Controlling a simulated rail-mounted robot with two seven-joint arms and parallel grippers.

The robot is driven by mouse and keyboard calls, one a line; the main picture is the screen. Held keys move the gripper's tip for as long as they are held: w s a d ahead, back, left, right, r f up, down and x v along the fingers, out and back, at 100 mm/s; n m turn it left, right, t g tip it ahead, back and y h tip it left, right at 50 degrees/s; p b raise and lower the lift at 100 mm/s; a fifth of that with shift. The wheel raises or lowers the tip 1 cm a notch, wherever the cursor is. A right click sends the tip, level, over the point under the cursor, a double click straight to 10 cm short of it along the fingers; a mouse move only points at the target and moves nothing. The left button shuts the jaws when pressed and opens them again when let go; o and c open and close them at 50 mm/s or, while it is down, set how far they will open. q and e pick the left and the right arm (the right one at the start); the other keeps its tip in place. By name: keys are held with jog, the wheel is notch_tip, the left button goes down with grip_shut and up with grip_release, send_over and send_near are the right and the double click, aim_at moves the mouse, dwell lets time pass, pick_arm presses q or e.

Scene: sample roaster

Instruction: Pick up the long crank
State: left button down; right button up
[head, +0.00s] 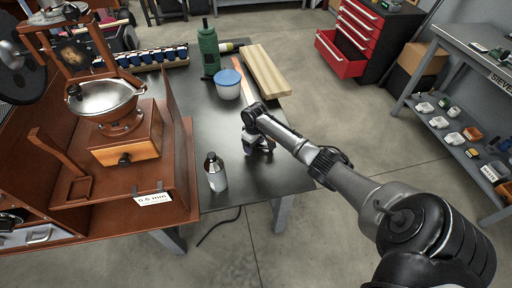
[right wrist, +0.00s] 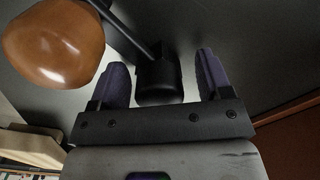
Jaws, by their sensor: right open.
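The long crank shows in the right wrist view as a glossy orange-brown wooden knob (right wrist: 55,42), a thin black rod and a black cylindrical hub (right wrist: 158,80). My right gripper (right wrist: 163,76) is open, with one dark finger on each side of the hub. Small gaps show between the hub and both fingers. In the head view my right gripper (head: 257,146) is low over the dark table, right of its middle, and it hides the crank there. My left gripper is in neither view.
A brown wooden stand with a grinder (head: 127,147) fills the left.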

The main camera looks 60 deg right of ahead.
jog(key=c, duration=1.2)
jog(key=shift+r, duration=0.1)
